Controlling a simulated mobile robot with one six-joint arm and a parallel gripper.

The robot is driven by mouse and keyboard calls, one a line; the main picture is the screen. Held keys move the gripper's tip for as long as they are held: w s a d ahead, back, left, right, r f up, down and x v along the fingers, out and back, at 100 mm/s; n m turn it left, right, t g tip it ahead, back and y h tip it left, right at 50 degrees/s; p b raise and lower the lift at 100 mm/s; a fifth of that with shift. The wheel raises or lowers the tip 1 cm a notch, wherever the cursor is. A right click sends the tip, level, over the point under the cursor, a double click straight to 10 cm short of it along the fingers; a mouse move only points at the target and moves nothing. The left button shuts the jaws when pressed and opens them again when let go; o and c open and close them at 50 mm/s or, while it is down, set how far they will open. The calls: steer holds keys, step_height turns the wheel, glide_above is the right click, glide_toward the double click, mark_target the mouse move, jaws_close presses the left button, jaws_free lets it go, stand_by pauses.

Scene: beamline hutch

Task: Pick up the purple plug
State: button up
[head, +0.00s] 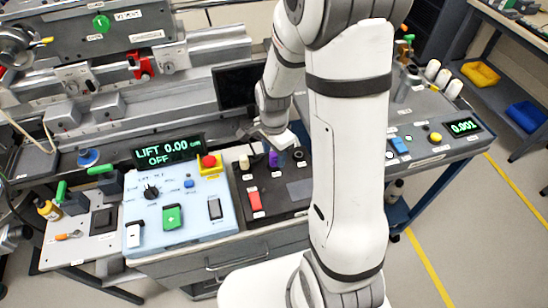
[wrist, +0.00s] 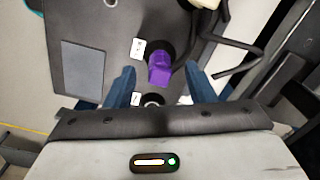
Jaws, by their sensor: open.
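The purple plug (head: 273,159) stands in the dark panel (head: 272,196) in the head view, just below my gripper (head: 277,147). In the wrist view the purple plug (wrist: 160,70) sits in a round black socket. My gripper (wrist: 161,75) is open, with one blue finger on each side of the plug and a visible gap to both. I cannot tell how far down the fingertips reach along it. The fingers are hard to make out in the head view.
A cream plug (head: 244,162) and a black socket (head: 299,155) flank the purple plug. A red switch (head: 255,201) is on the same panel. A light-blue lift console (head: 175,215) with a red emergency button (head: 209,161) stands to the left. Black cables (wrist: 218,35) run close by on the right.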

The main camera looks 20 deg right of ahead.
steer(key=shift+f, duration=0.7)
steer(key=shift+c, duration=0.2)
jaws_close()
